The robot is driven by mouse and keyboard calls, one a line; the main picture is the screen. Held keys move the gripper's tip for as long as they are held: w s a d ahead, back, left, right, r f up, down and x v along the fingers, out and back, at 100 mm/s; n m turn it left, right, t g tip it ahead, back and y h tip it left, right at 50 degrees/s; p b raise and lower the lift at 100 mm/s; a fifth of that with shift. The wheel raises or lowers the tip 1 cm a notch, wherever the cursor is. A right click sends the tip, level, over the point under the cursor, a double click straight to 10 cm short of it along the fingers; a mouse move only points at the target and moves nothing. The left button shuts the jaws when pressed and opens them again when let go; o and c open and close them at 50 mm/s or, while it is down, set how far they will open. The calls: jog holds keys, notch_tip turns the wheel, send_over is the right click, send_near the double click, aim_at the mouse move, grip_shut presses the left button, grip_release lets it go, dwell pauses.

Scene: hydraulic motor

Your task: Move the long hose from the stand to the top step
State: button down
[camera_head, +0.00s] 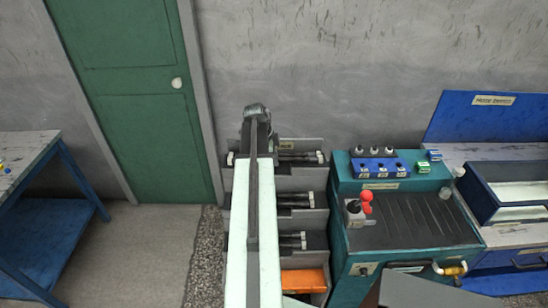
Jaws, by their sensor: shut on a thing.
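My arm reaches forward over a grey stepped stand and hides its middle and much of its left side. The arm's dark far end shows above the stand, but I cannot see my gripper's fingers or anything between them. On the top step (288,145), a dark hose (300,157) with pale end fittings shows right of the arm. A pale fitting (231,158) shows left of the arm at the same height; I cannot tell if it is the same hose. Dark hoses lie on the middle step (297,198) and lower step (292,240), partly hidden. I cannot tell which is the long hose.
An orange box (304,280) sits at the stand's bottom. A blue table (40,240) is far left. Floor between is clear.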

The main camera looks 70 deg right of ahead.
jog(key=shift+f+b, duration=0.5)
jog(key=shift+f, duration=0.05)
jog(key=c, duration=1.2)
grip_release()
jog(key=shift+r, duration=0.15)
jog(key=p+v, duration=0.7)
jog(key=shift+a+r, duration=0.15)
jog(key=shift+r, duration=0.1)
